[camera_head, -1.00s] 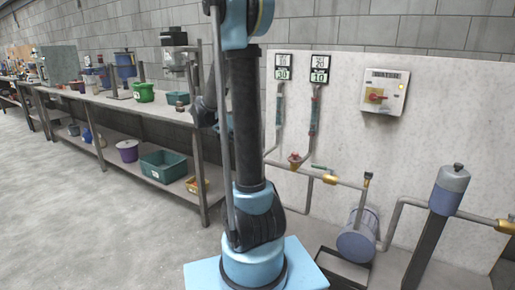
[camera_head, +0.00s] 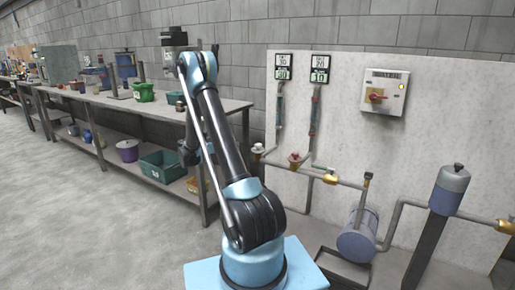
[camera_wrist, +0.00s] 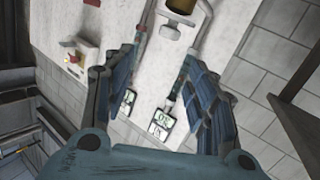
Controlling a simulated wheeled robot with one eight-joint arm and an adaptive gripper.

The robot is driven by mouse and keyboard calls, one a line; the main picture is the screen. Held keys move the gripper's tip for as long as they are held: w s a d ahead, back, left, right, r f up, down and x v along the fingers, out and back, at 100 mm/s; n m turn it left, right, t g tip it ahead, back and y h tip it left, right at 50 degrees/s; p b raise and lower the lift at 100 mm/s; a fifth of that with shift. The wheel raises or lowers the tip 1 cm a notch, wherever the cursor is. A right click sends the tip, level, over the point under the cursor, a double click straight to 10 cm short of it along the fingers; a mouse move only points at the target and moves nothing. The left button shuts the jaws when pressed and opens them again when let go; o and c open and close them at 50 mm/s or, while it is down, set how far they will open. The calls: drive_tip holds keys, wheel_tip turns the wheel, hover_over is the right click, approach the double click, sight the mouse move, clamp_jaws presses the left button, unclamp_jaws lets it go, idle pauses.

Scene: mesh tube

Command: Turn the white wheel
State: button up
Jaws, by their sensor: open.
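The white wheel (camera_head: 257,148) sits at the left end of the pipe, by the left edge of the pale wall panel, in the head view. In the wrist view, a pale, ring-like part around a brass piece (camera_wrist: 180,18) is cut off by the top edge; I cannot tell for sure that it is the wheel. My gripper (camera_wrist: 158,62) is open there, with two blue fingers spread apart and nothing between them. In the head view, the gripper is mostly hidden behind my arm, left of the wheel and apart from it.
A red wheel (camera_head: 295,158) is on the same pipe, just right of the white one. Above are two gauges (camera_head: 320,69) and a switch box (camera_head: 384,92). A metal workbench (camera_head: 160,108) stands at the left. A blue-grey tank (camera_head: 357,240) is low at the right.

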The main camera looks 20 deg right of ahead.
wheel_tip(320, 180, down, 3)
drive_tip(key=w+a+m+h, duration=0.1)
approach(258, 144)
drive_tip(key=d, duration=0.3)
drive_tip(key=w+d, duration=0.1)
drive_tip(key=d, duration=0.6)
drive_tip(key=shift+w+d+f, duration=0.1)
drive_tip(key=shift+w+f, duration=0.2)
drive_tip(key=shift+f, duration=0.05)
drive_tip(key=shift+m, duration=0.3)
drive_tip(key=c, duration=1.1)
